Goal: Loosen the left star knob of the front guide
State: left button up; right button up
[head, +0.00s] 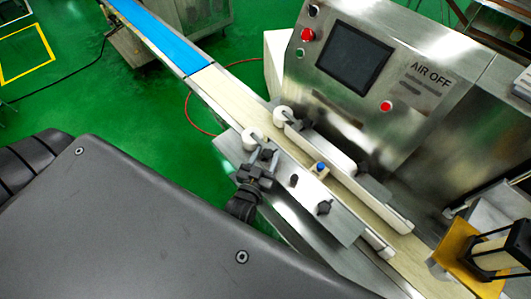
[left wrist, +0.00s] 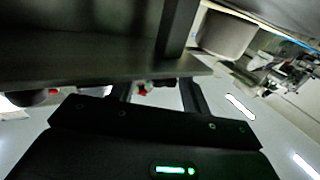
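The front guide (head: 343,222) is a metal plate along the near side of the cream belt. A dark star knob (head: 324,207) sits on its right part, and a smaller dark knob-like part (head: 294,180) is nearer its middle. My left gripper (head: 264,157) is at the guide's left end, beside the white roller. Its black fingers cover the place there, so a left star knob is not clearly seen. In the left wrist view, the fingers (left wrist: 158,92) stand apart below a dark metal edge, with small red and dark parts between them. My right gripper is not in view.
The rear white guide (head: 345,180) runs along the belt's far side. A machine panel with a screen (head: 355,57) and red buttons stands behind. A yellow bracket (head: 455,258) is at the lower right. My arm covers the lower left.

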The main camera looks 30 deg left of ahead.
pick_arm(q)
jog(key=shift+o, duration=0.7)
jog(key=shift+s+f, duration=0.1)
jog(key=shift+s, duration=0.2)
jog(key=s+d+b, duration=0.1)
jog(key=s+b, duration=0.2)
jog(key=s, duration=0.7)
jog(key=shift+d, duration=0.15)
